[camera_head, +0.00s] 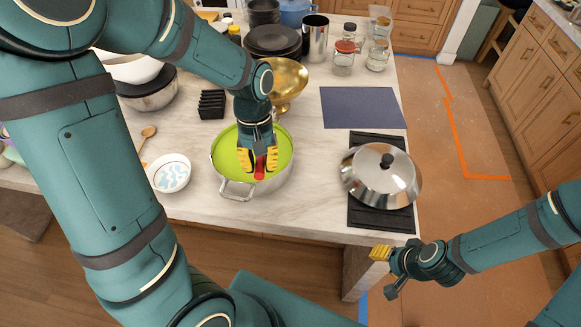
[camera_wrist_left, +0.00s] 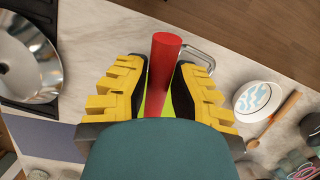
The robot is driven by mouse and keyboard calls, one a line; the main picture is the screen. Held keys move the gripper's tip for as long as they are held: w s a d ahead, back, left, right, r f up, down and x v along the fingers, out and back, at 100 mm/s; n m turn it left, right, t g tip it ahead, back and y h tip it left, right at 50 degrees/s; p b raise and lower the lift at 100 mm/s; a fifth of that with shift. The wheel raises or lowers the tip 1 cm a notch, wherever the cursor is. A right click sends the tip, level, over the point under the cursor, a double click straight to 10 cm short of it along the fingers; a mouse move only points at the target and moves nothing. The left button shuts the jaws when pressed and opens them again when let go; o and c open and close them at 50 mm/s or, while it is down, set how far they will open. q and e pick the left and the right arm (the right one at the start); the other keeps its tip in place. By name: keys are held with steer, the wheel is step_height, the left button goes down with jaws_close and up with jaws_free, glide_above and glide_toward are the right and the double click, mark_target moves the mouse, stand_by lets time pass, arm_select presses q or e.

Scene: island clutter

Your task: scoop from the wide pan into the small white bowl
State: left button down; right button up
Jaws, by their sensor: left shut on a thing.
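The wide pan (camera_head: 234,183) is a steel pot full of bright green contents, standing on the pale counter. My left gripper (camera_head: 259,166) is over it, shut on a red handle (camera_head: 259,175) that also shows between the yellow fingers in the left wrist view (camera_wrist_left: 163,72). The lower end of the handled tool is hidden. The small white bowl (camera_head: 169,173) has a blue pattern inside and stands left of the pan; it also shows in the left wrist view (camera_wrist_left: 258,98). My right gripper (camera_head: 382,270) is off the counter's front right, with its jaw gap unclear.
A steel lid (camera_head: 380,182) lies on a black mat (camera_head: 366,222) right of the pan. A brass bowl (camera_head: 287,82) and a black rack (camera_head: 211,104) stand behind it. A wooden spoon (camera_head: 147,134) lies behind the white bowl. Counter between pan and lid is clear.

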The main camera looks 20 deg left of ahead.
arm_select(q)
steer(key=shift+s+a+r+n, duration=0.3)
steer(key=shift+s+a+r, duration=0.6)
steer(key=shift+a+r, duration=0.2)
steer(key=shift+f, duration=0.15)
steer(key=w+a+b+x, duration=0.1)
steer(key=w+b+x, duration=0.1)
steer(key=b+x, duration=0.5)
steer(key=shift+a+x, duration=0.25)
steer(key=shift+x, duration=1.65)
steer(key=shift+w+d, duration=0.1)
